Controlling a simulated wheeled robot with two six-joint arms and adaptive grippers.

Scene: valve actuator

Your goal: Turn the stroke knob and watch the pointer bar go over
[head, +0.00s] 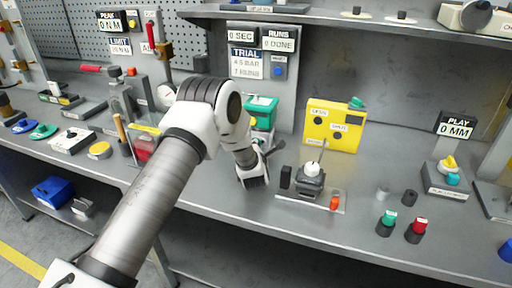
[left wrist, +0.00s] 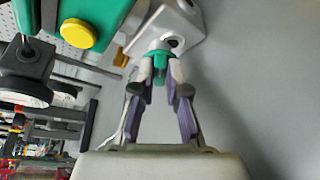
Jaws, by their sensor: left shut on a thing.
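In the left wrist view the two fingers of my left gripper (left wrist: 160,80) are closed on a small teal knob (left wrist: 160,58). The knob sits on a grey block (left wrist: 182,28) with a dark round hole. I cannot tell from its look alone whether it is the stroke knob. In the head view my left arm reaches over the bench to the middle, and its fingertips and the held knob are hidden there. A small bench fixture (head: 311,180) with a white cap and a thin upright rod (head: 323,151) stands to the right. I cannot tell whether that rod is the pointer bar.
A green box (head: 262,104) stands behind my wrist, with a yellow panel box (head: 334,126) to its right. Loose teal (head: 387,218) and red (head: 418,225) knobs stand near the front edge. A play readout (head: 457,125) is at the right.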

